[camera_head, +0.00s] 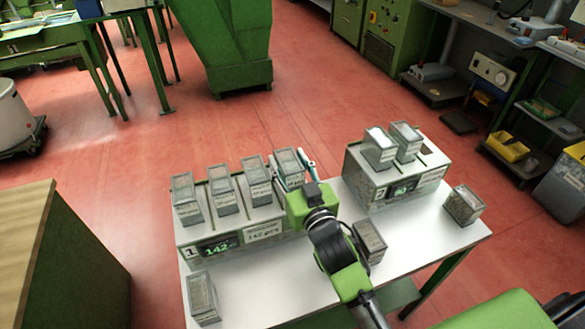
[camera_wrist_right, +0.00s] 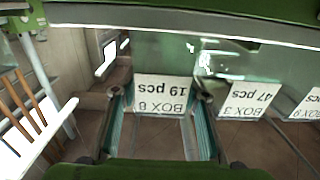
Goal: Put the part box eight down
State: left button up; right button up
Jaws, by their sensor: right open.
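Part box eight (camera_head: 288,161) is a grey, see-through box at the right end of the row on the left scale unit (camera_head: 207,231), marked 1. Its "BOX 8, 19 pcs" label (camera_wrist_right: 160,94) reads upside down in the right wrist view. My right gripper (camera_head: 294,174) is open, with a finger on each side of the box. Its fingers also show in the right wrist view (camera_wrist_right: 160,125). The box appears to stand in its place on the unit; its lower part is hidden by the gripper. My left gripper is out of view.
Other part boxes (camera_head: 223,187) stand in the same row. A second unit (camera_head: 366,191), marked 2, carries two boxes. Loose boxes stand on the white table (camera_head: 265,285) at front left (camera_head: 202,298), right (camera_head: 463,205) and beside my right arm (camera_head: 370,240). The table's front middle is bare.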

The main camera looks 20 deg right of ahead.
jog(key=shift+s, duration=0.3)
jog(key=s+b, duration=0.2)
jog(key=s, duration=0.9)
jog(key=shift+s+d+r+b, duration=0.15)
jog(key=shift+s+d+b, duration=0.1)
jog(key=shift+b, duration=0.05)
